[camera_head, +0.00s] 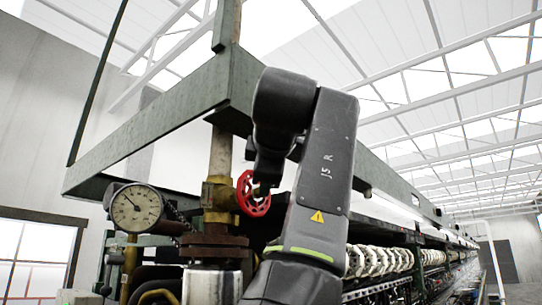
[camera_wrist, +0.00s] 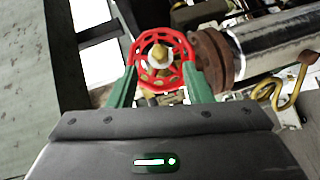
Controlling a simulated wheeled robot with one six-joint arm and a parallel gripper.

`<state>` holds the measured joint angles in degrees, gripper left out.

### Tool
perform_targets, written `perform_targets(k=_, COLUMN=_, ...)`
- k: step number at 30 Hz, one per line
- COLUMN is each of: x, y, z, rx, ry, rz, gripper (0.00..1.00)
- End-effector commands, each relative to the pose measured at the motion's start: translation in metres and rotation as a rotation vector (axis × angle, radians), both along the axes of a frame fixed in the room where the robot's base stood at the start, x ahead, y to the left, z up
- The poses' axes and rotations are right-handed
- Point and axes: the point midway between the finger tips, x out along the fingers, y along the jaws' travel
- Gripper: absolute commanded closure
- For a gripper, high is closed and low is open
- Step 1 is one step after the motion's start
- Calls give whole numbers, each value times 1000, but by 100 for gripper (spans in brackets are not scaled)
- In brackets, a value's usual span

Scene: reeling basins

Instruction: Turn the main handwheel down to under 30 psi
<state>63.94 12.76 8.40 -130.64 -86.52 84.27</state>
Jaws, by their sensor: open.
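The red handwheel (camera_head: 253,193) sits on a brass valve (camera_head: 217,193) on a vertical pipe, left of my arm. In the wrist view the handwheel (camera_wrist: 163,83) faces the camera, with a pale hub. My gripper (camera_wrist: 160,72) is open, its two green fingers at the left and right of the wheel's rim. I cannot tell whether they touch it. In the head view my gripper is mostly hidden by my dark wrist, close to the wheel. A round pressure gauge (camera_head: 136,208) is left of the valve; its needle points to the upper left, but its numbers are too small to read.
A green steel frame beam (camera_head: 150,125) runs above the valve. Rusty flanges (camera_head: 214,246) and pipework lie below it. A long row of reels (camera_head: 380,261) stretches away to the right. The wrist view shows a flanged metal pipe (camera_wrist: 275,48) close to the right finger.

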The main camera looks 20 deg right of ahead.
Motion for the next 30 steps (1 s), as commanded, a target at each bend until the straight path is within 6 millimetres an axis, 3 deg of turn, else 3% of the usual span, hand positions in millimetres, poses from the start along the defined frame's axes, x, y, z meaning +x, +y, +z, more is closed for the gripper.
perform_targets(k=15, x=-57, y=13, z=11, rx=0, ry=-1, rz=-3, gripper=55)
perform_targets(k=30, x=-68, y=17, z=12, rx=0, ry=1, rz=1, gripper=55)
